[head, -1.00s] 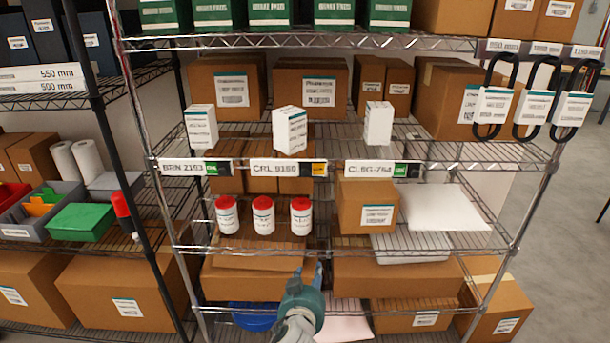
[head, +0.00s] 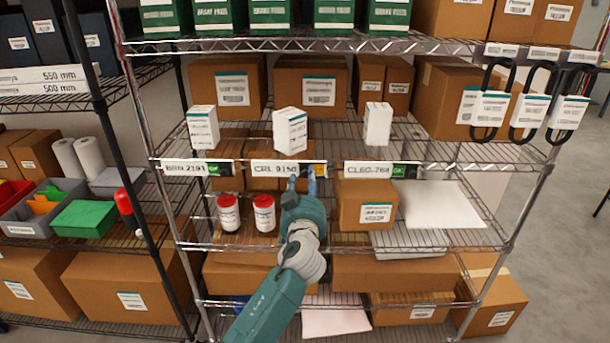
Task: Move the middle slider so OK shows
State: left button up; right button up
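The middle label holder (head: 275,169) reads "CRL 91…" on the front edge of the middle shelf. An orange patch (head: 319,170) shows at its right end, and no OK is readable there. My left gripper (head: 302,182) is in front of the right part of this holder, its two fingertips apart with nothing seen between them. The fingers partly cover the holder, and I cannot tell if they touch it. The left holder (head: 186,169) and the right holder (head: 368,171) each have a green patch at the right end. My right gripper is out of view.
White cartons (head: 290,131) stand on the shelf above the holders. Red-capped bottles (head: 264,213) stand below, left of my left arm. A small brown box (head: 367,204) is close to its right. Black hanging loops (head: 487,105) are at the upper right.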

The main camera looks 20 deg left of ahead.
pick_arm(q)
jog(key=shift+w+a, duration=0.15)
jog(key=shift+w, duration=0.55)
